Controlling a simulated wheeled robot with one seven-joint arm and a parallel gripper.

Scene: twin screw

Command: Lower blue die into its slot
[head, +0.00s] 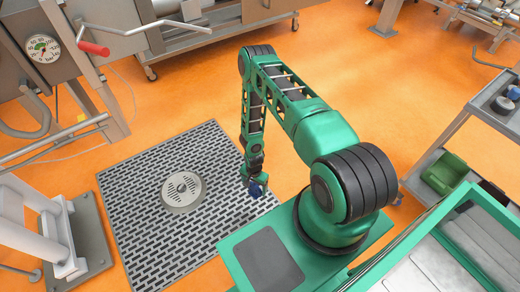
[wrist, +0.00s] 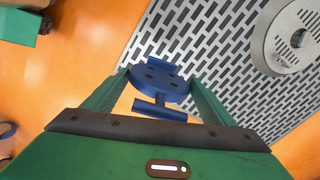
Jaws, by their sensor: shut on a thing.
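My gripper (wrist: 157,92) is shut on the blue die (wrist: 160,82), a round blue disc with holes and a T-shaped handle. In the head view the blue die (head: 256,189) shows small at the end of my hanging arm. It is held in the air over or near the right edge of the floor grating, well above the floor in the wrist view. I cannot see a slot for the die that I can identify in either view.
A grey floor grating (head: 140,230) with a round drain cover (head: 183,191) lies left of my gripper. Machinery with a red-handled lever (head: 94,48) stands at the upper left. Orange floor is clear behind my arm.

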